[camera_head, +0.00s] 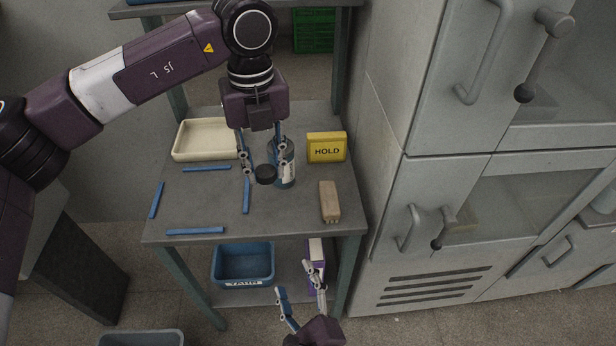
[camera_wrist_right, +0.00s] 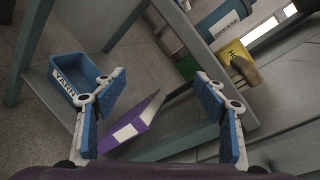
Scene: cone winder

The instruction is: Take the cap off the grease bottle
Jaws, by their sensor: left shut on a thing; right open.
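The grease bottle (camera_head: 287,172), blue-grey with a pale label, stands on the upper table top, partly hidden behind my left gripper's fingers. In the right wrist view its lower part shows with the GREASE label (camera_wrist_right: 226,25); its top is out of frame. The round black cap (camera_head: 265,174) is between the fingertips of my left gripper (camera_head: 263,172), which is shut on it. The cap appears in front and to the left of the bottle body. I cannot tell whether they touch. My right gripper (camera_head: 300,289) is open and empty, low in front of the table.
A cream tray (camera_head: 181,157), yellow HOLD block (camera_head: 326,148), wooden-backed brush (camera_head: 329,201) and several blue strips (camera_head: 195,231) lie on the table. Below are a blue YARN bin (camera_head: 243,283) and purple box (camera_wrist_right: 140,125). Grey cabinets (camera_head: 390,240) stand right. The table's front middle is clear.

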